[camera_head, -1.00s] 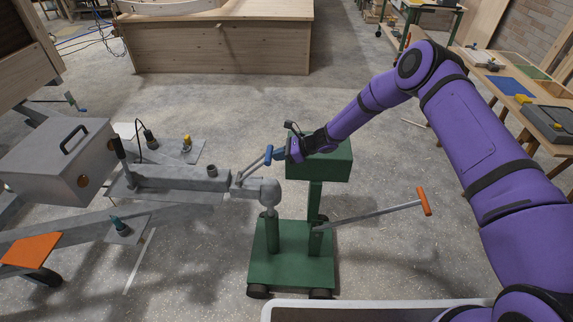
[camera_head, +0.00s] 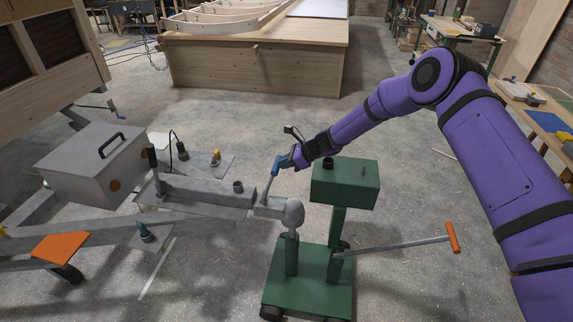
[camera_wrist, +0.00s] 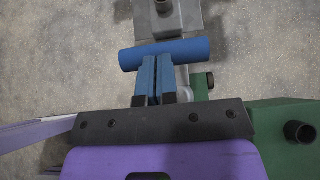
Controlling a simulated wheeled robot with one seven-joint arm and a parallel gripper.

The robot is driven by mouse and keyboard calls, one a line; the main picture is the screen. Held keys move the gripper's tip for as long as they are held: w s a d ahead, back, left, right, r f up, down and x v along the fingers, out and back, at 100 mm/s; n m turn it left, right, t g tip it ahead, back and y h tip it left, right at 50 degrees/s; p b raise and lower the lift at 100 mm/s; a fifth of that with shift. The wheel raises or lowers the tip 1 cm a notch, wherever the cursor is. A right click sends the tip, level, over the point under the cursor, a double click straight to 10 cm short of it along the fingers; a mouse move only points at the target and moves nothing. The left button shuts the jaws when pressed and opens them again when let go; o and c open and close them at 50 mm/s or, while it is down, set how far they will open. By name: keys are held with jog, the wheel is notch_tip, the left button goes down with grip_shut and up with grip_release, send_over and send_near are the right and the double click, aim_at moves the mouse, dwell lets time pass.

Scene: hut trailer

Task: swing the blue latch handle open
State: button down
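The blue latch handle (camera_head: 276,165) is a blue grip on a thin grey lever that rises steeply from the grey trailer coupler (camera_head: 271,209). In the wrist view the handle (camera_wrist: 165,54) lies crosswise just at my fingertips. My gripper (camera_head: 289,161) reaches in from the right, at the handle. In the wrist view my gripper (camera_wrist: 155,66) has its two blue fingers almost together, with only a narrow gap. Their tips meet the grip and are partly hidden there. I cannot see anything clasped between them.
A green wheeled stand (camera_head: 344,183) is close below my gripper, with an orange-ended bar (camera_head: 452,238) sticking out right. A grey box (camera_head: 95,165) sits on the trailer frame at left. A wooden bench (camera_head: 255,65) stands behind; open floor lies between.

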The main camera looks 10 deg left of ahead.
jog(key=shift+a+r, duration=0.1)
jog(key=shift+a, duration=0.05)
jog(key=v, duration=1.3)
